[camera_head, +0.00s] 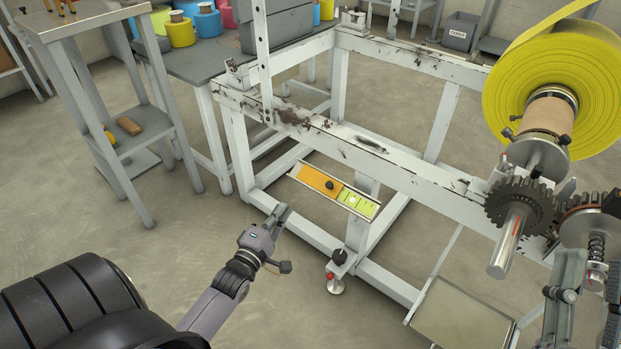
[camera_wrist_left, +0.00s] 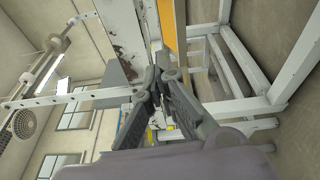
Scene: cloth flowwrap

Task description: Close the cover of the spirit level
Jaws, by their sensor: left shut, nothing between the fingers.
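The spirit level (camera_head: 357,203) is a slim tray on the white machine frame, with a bright green vial part at its right end. Its orange cover (camera_head: 312,178) lies over the left part and carries a black knob (camera_head: 329,185). The green part is uncovered. My left gripper (camera_head: 280,212) is shut and empty, just left of and below the level, apart from it. In the left wrist view the shut fingers (camera_wrist_left: 152,80) point toward the frame, with an orange strip, apparently the cover (camera_wrist_left: 178,28), beyond them. Grey parts at the lower right of the head view may be my right gripper; its jaws are unclear.
The white machine frame (camera_head: 300,130) stands around and behind the level. A black knob with a red part (camera_head: 338,258) sits below it. A yellow roll (camera_head: 550,75) and dark gears (camera_head: 520,205) are at the right.

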